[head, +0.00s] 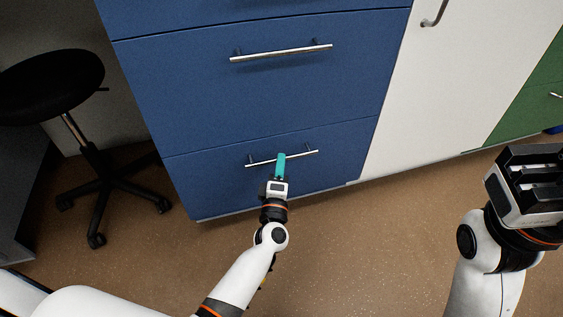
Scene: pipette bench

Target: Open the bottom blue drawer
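The bottom blue drawer (335,138) is the lowest panel of the blue cabinet and sits flush with it. Its long silver bar handle (303,154) runs across the upper part of the panel. My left gripper (281,158) has teal fingers that reach the middle of this handle and overlap it in the picture. I cannot tell whether the fingers are closed on the bar. My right gripper (534,172) is at the right edge, raised, away from the drawer, and its finger gap cannot be made out clearly.
Another blue drawer (265,95) with a silver handle (281,54) is above. A white cabinet (440,105) and a green one (520,108) stand to the right. A black wheeled stool (52,85) is at left. The brown floor (365,235) in front is clear.

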